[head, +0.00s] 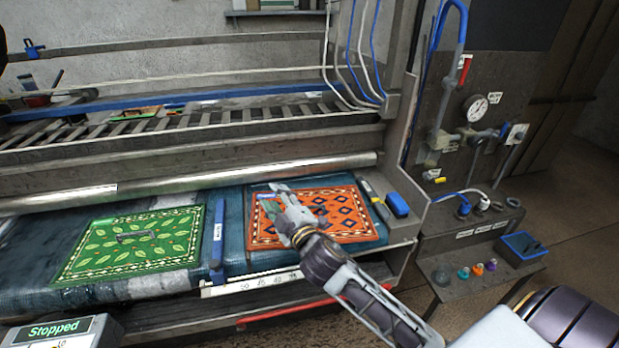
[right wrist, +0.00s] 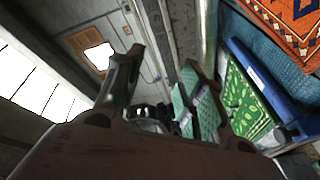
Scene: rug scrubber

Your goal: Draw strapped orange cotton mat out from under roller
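The orange mat (head: 345,213), with dark diamond shapes and a patterned border, lies flat on the dark blue bed in front of the metal roller (head: 230,178). Its far edge is close to the roller; I cannot tell whether any of it is underneath. My right gripper (head: 278,193) is over the mat's left part and hides some of it, including any strap there. In the right wrist view its fingers (right wrist: 163,62) are apart with nothing clearly between them. The orange mat shows at that view's top right (right wrist: 290,28). My left gripper is not in view.
A green leaf-patterned mat (head: 130,243) with a dark handle lies to the left, beyond a blue divider bar (head: 217,240). A blue block (head: 397,204) sits on the right end frame. A side table with a blue tray (head: 522,245) stands at right. A display (head: 52,331) reads "Stopped".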

